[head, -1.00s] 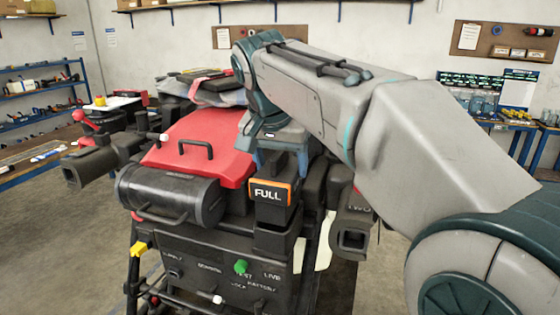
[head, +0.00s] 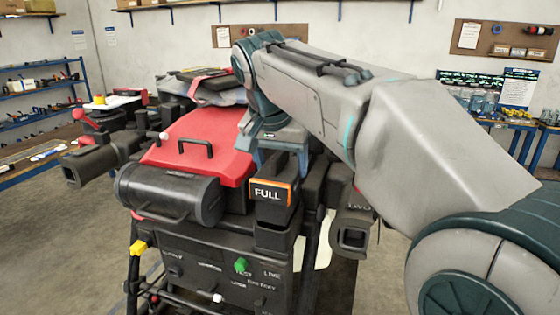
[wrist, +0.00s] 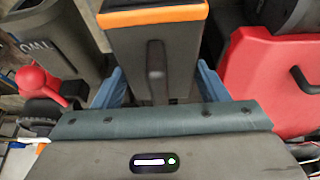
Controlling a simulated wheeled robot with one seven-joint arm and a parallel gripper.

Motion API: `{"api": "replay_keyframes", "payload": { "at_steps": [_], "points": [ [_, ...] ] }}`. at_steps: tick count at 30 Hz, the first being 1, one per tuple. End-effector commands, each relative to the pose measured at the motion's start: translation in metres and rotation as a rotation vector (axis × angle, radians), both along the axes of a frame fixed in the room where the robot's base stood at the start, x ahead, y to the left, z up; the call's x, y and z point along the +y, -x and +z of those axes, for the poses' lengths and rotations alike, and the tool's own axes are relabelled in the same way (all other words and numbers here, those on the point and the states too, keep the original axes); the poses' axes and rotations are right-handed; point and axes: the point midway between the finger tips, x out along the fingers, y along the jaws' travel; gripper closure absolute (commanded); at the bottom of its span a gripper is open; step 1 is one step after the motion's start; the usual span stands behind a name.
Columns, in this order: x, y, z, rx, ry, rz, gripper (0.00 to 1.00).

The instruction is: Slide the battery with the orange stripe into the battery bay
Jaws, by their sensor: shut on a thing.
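The battery with the orange stripe (head: 271,191) is a dark box marked FULL, at the front of the drone (head: 215,135). It also shows in the wrist view (wrist: 153,55), with the orange stripe at its far top edge and a dark handle along its top. My gripper (wrist: 155,85) is shut on the battery, with a blue finger on each side of it. In the head view the gripper is partly hidden behind the battery and arm. The battery sits above a dark housing (head: 276,237); how deep it is in the bay cannot be told.
A dark cylinder with a handle (head: 168,195) is just left of the battery, and a red cover (head: 205,145) lies behind it. Another dark unit marked TWO (head: 354,228) is at the right. A panel with a green knob (head: 240,265) is below.

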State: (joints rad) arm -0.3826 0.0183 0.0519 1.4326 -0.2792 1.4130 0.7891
Motion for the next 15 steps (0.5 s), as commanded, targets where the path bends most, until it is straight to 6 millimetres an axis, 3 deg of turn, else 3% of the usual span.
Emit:
{"api": "replay_keyframes", "payload": {
  "at_steps": [15],
  "points": [
    [-0.0002, 0.0, -0.0099, -0.005, -0.002, 0.0, 0.93]
  ]
}}
